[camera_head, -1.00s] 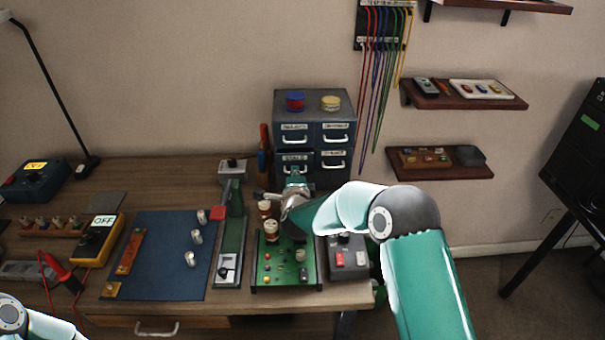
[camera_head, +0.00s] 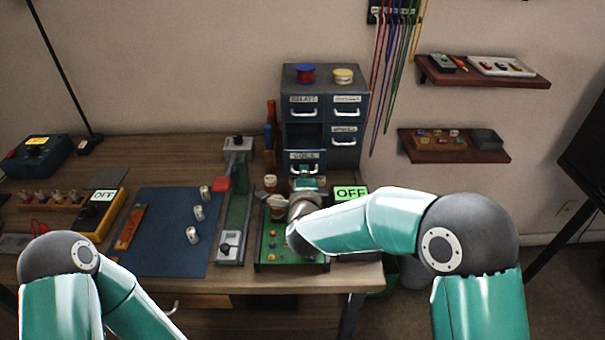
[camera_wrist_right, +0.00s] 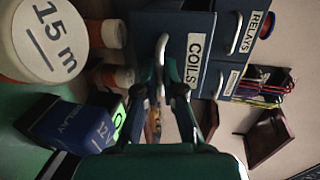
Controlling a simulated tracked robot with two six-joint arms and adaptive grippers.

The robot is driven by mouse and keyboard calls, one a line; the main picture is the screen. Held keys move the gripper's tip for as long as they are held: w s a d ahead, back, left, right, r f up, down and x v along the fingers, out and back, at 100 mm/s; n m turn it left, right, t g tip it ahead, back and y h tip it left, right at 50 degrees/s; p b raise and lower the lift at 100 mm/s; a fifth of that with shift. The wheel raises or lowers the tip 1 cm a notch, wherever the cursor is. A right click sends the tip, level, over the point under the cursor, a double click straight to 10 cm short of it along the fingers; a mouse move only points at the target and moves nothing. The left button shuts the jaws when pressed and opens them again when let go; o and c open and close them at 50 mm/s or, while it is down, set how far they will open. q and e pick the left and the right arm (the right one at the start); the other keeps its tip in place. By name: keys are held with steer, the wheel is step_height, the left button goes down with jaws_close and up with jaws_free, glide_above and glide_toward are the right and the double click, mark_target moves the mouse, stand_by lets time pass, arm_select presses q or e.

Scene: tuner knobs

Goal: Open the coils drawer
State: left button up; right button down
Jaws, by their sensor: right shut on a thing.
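The coils drawer (camera_head: 291,158) is at the lower left of the small dark blue cabinet (camera_head: 325,77). Its front stands out from the cabinet, with a dark opening above and behind it. In the right wrist view its "COILS" label (camera_wrist_right: 194,57) and metal handle (camera_wrist_right: 161,68) show close up. My right gripper (camera_head: 306,181) is at the drawer front. In the wrist view its fingers (camera_wrist_right: 165,93) are shut on the handle. My left arm is at the lower left of the head view, with its gripper out of view.
A green circuit board (camera_head: 272,245) lies below my right forearm. White-capped jars (camera_head: 270,183) stand close to the drawer, and a "15 m" jar (camera_wrist_right: 45,40) and a blue relay block (camera_wrist_right: 72,125) are near the right gripper. A lit "OFF" display (camera_head: 351,193) is to the right.

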steer(key=c, duration=1.3)
jaws_free()
steer(key=shift+a+f, duration=0.1)
steer(key=shift+f, duration=0.05)
steer(key=v, duration=1.2)
